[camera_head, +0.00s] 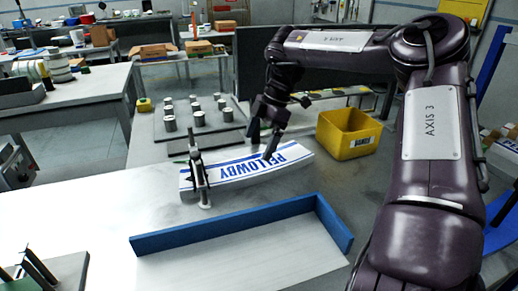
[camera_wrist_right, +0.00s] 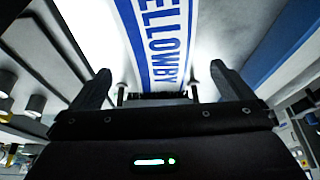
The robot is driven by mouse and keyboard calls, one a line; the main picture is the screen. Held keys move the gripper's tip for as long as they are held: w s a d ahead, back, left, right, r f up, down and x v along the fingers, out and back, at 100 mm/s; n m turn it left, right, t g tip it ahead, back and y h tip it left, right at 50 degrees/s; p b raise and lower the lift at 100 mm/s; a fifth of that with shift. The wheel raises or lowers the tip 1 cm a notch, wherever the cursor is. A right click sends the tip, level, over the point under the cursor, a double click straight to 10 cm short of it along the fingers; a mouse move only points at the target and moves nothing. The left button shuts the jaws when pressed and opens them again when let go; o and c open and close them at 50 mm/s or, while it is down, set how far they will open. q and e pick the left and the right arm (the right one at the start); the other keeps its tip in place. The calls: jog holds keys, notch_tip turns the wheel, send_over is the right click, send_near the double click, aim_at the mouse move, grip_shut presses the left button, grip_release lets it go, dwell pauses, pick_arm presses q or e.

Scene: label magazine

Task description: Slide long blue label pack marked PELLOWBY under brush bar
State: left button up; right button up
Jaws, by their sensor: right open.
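The long label pack (camera_head: 235,176) is white with blue stripes and blue PELLOWBY lettering. It lies on the pale worktop in the head view. A dark upright bar on a small stand, apparently the brush bar (camera_head: 197,172), crosses the pack near its left end, and a short piece shows left of it. My right gripper (camera_head: 264,148) is open over the right part of the pack. In the right wrist view the pack (camera_wrist_right: 160,45) runs away between the two spread fingers (camera_wrist_right: 160,85), with a visible gap on each side. Contact cannot be told. My left gripper is not in view.
A blue L-shaped rail (camera_head: 235,226) stands in front of the pack. A yellow bin (camera_head: 348,134) stands behind right. A dark board (camera_head: 180,135) with several metal cylinders lies behind the pack. A grey block with dark fins (camera_head: 45,272) is at front left.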

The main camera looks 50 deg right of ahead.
aim_at(249, 165)
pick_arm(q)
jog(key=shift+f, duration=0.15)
pick_arm(e)
jog(key=shift+f, duration=0.15)
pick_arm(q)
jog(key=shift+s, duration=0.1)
pick_arm(e)
jog(key=shift+a+f, duration=0.15)
jog(key=shift+f, duration=0.15)
jog(key=x, duration=0.7)
jog(key=shift+f, duration=0.1)
